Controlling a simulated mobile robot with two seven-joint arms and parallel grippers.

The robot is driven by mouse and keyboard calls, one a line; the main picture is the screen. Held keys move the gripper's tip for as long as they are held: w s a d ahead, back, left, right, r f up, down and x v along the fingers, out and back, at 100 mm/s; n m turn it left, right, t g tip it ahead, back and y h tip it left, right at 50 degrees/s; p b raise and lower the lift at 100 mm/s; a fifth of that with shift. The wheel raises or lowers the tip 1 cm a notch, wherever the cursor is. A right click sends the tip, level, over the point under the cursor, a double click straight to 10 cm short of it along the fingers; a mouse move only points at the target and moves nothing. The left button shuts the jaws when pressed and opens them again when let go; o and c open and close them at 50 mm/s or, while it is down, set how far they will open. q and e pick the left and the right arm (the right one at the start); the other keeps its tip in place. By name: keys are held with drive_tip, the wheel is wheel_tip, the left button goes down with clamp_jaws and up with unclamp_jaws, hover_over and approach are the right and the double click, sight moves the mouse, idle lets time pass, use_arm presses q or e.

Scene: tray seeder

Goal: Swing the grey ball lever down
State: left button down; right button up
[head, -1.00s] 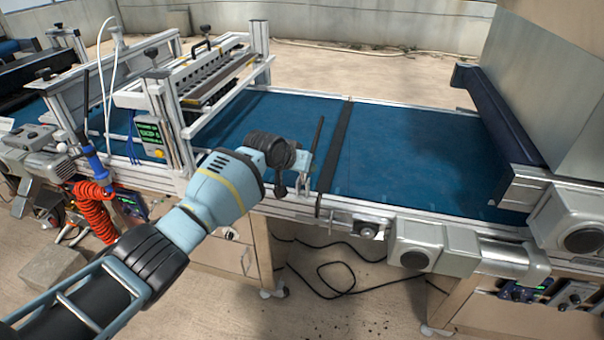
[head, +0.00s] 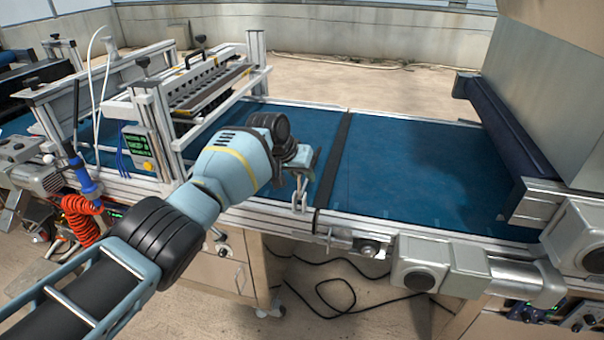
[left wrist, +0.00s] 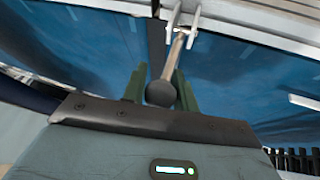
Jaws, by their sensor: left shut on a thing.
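The grey ball lever shows in the left wrist view, with its dark ball (left wrist: 160,93) between my two green fingers and its pale rod (left wrist: 177,52) running up to a metal bracket at the belt's edge. My left gripper (left wrist: 161,90) is shut on the ball. In the head view my left gripper (head: 303,157) is over the near edge of the blue belt, just above the lever's bracket (head: 300,195). There the gripper hides the ball and most of the rod. My right gripper is in neither view.
The blue conveyor belt (head: 405,165) is clear to the right of a dark cross strip (head: 334,160). A seeder frame with a green-lit control box (head: 138,145) stands to the left. Grey motor housings (head: 420,262) stick out along the near side.

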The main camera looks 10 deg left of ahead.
use_arm(q)
drive_tip(key=c, duration=1.1)
unclamp_jaws()
drive_tip(key=shift+f, duration=0.1)
drive_tip(key=p+v, duration=0.3)
drive_tip(key=v, duration=0.4)
drive_tip(key=shift+r, duration=0.4)
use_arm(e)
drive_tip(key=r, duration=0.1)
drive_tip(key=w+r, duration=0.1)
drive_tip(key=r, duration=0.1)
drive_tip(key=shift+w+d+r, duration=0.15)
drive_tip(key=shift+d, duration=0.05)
use_arm(q)
drive_tip(key=shift+s, duration=0.15)
